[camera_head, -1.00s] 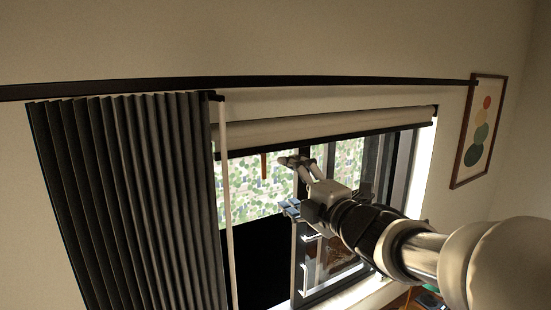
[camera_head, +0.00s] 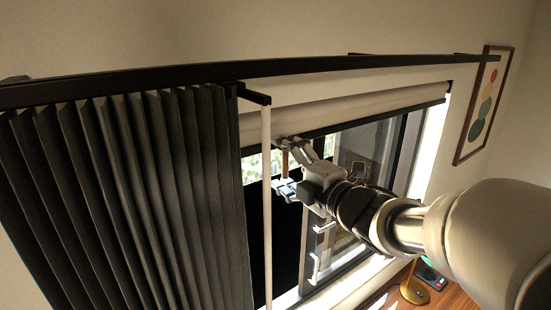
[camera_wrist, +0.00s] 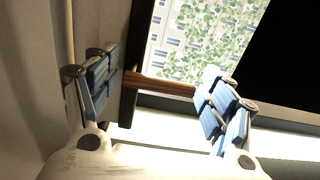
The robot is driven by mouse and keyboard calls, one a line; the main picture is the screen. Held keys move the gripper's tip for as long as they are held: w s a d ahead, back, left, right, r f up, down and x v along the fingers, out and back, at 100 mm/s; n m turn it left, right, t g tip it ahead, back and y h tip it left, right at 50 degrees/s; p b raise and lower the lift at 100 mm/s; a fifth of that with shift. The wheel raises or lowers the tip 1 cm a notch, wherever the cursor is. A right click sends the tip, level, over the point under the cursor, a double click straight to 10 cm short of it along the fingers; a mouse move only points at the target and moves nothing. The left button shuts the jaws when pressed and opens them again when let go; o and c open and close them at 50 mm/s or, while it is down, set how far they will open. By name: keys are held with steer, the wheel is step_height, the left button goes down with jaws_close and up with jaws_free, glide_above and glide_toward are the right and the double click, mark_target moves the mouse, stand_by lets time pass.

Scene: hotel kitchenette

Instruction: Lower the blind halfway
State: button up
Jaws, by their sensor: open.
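The pale rolled blind (camera_head: 350,105) is at the top of the window, with a dark bar along its lower edge. A short brown wooden pull (camera_head: 284,162) hangs near its left part. My gripper (camera_head: 283,168) is open at the pull, one finger above and one below in the head view. The upper finger hides part of the bar.
A dark pleated curtain (camera_head: 130,200) hangs close on the left, with a pale rod (camera_head: 266,210) at its edge. A black curtain rail (camera_head: 300,67) runs above the blind. The window frame (camera_head: 400,150) stands behind my gripper. A wooden surface with a lamp (camera_head: 414,291) is at lower right.

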steer(key=shift+s+d, duration=0.1)
steer(key=shift+d, duration=0.05)
steer(key=shift+c, duration=0.5)
steer(key=shift+c, duration=0.6)
steer(key=c, duration=1.3)
